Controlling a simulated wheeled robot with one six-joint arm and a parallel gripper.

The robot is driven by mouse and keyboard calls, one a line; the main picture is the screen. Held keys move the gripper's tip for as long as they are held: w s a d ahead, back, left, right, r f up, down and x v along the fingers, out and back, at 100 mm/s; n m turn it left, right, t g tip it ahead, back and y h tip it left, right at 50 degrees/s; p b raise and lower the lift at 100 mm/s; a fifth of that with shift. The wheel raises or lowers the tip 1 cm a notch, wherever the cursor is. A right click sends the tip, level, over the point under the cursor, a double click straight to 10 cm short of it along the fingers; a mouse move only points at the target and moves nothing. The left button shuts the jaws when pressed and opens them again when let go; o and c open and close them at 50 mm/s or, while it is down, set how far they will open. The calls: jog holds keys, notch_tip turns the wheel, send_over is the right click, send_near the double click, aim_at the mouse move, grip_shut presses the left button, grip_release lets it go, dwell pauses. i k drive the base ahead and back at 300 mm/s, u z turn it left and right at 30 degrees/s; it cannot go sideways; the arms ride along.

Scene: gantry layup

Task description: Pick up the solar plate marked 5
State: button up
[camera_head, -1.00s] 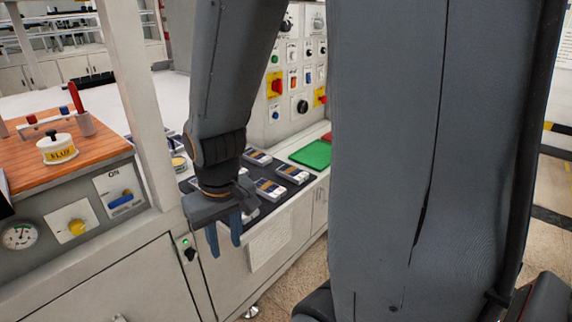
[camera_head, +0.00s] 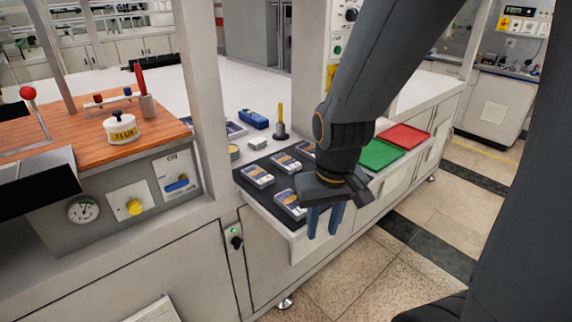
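Several small solar plates lie on a dark mat (camera_head: 252,187) on the bench. One plate (camera_head: 257,176) is at the left, one plate (camera_head: 285,161) is behind, and one plate (camera_head: 290,200) is at the front. Another plate (camera_head: 306,149) lies farther back, partly hidden by my arm. Their markings are too small to read, so I cannot tell which is marked 5. My gripper (camera_head: 323,222) points down in front of the mat's right front edge. Its two blue fingers are apart with nothing seen between them. My wrist hides the right part of the mat.
A green tray (camera_head: 380,154) and a red tray (camera_head: 404,136) lie right of the mat. A blue box (camera_head: 253,119) and a yellow-handled tool (camera_head: 281,122) stand behind it. A white post (camera_head: 203,90) rises at the left, beside the wooden bench top (camera_head: 160,131) with a FLUX pot (camera_head: 121,128).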

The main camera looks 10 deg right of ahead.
aim_at(287, 163)
jog(key=u, duration=0.05)
jog(key=k, duration=1.2)
jog(key=z, duration=0.9)
jog(key=i, duration=1.5)
jog(key=u, duration=0.45)
jog(key=i, duration=0.6)
jog(key=u, duration=1.1)
jog(key=i, duration=0.25)
jog(key=u, duration=0.15)
